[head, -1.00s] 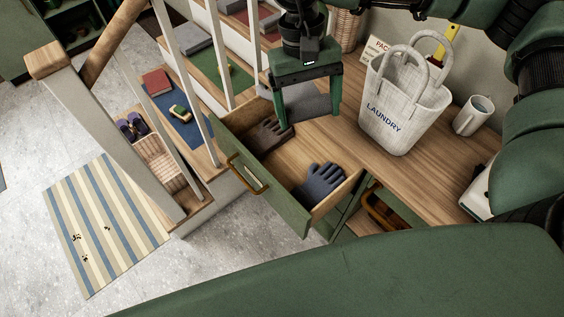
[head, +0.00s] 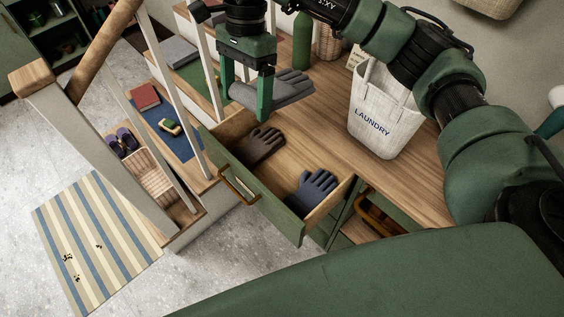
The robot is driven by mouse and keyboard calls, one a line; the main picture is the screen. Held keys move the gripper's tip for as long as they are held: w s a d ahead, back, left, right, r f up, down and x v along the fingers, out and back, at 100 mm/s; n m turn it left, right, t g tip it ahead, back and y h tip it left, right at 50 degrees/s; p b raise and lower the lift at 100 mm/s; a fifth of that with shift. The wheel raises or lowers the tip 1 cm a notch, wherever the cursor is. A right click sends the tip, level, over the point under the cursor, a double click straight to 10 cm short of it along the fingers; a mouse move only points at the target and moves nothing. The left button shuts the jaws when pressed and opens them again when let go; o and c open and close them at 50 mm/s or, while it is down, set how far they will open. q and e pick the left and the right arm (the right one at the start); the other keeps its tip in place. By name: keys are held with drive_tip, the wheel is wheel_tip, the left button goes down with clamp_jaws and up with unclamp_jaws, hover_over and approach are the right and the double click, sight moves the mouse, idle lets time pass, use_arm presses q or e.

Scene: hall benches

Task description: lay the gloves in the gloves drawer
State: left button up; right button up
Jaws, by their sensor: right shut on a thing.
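The green-fronted gloves drawer (head: 272,208) is pulled open under the wooden bench top. A dark brown glove (head: 262,146) lies inside at its far left. A dark blue-grey glove (head: 312,188) lies inside at its near right, fingers pointing up-right. My right gripper (head: 246,102) is shut on a grey glove (head: 284,88), which sticks out to the right between its green fingers. The grey glove is held in the air, appearing above and behind the brown glove. My left gripper is not in view.
A white laundry bag (head: 378,125) stands on the bench top (head: 335,128) at the right. A green bottle (head: 302,42) and a wicker basket (head: 329,42) are behind. White posts (head: 178,95) rise left of the drawer. A striped rug (head: 92,235) lies on the floor.

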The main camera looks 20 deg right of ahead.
drive_tip(key=w+d+p+x, duration=0.1)
drive_tip(key=p+x, duration=0.1)
drive_tip(key=x, duration=0.7)
drive_tip(key=w+d+f+p+x, duration=0.1)
drive_tip(key=w+d+p+x, duration=0.1)
drive_tip(key=x, duration=0.8)
drive_tip(key=shift+p, duration=0.75)
drive_tip(key=shift+w+f, duration=0.15)
drive_tip(key=shift+f+b, duration=0.55)
drive_tip(key=shift+b, duration=0.35)
drive_tip(key=shift+r, duration=0.1)
drive_tip(key=o, duration=1.4)
